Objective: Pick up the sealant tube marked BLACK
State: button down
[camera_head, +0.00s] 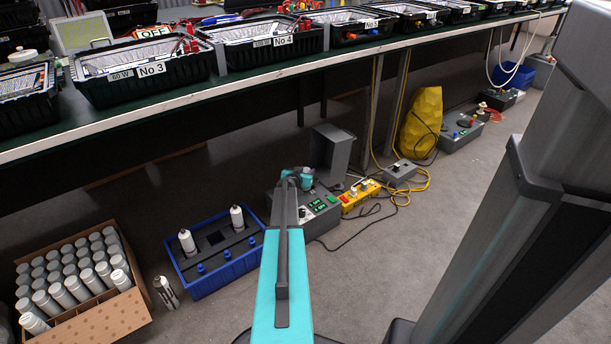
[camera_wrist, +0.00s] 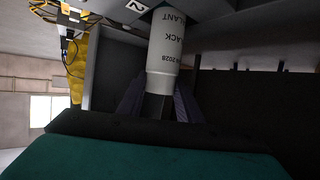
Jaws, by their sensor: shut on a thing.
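In the wrist view a white sealant tube (camera_wrist: 166,45) with a dark lower end sits between the two fingers of my gripper (camera_wrist: 158,98). Its printed label reads BLACK, with part of SEALANT above and 2028 below. The fingers are shut on its lower end. In the head view my gripper (camera_head: 299,178) is at the far end of my teal arm, by a grey control box (camera_head: 318,212); the held tube cannot be made out there.
A blue crate (camera_head: 196,293) with two white tubes stands on the floor, left of my arm. A cardboard box (camera_head: 118,318) full of grey tubes is further left, with a loose tube (camera_head: 167,292) beside it. A long bench (camera_head: 260,72) with black bins overhangs behind. Cables and a yellow box (camera_head: 360,196) lie right.

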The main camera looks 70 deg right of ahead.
notch_tip(320, 180, up, 11)
jog(key=p, duration=0.4)
jog(key=w+d+p, duration=0.1)
jog(key=w+d, duration=0.3)
jog(key=w, duration=1.3)
jog(key=shift+w+d, duration=0.2)
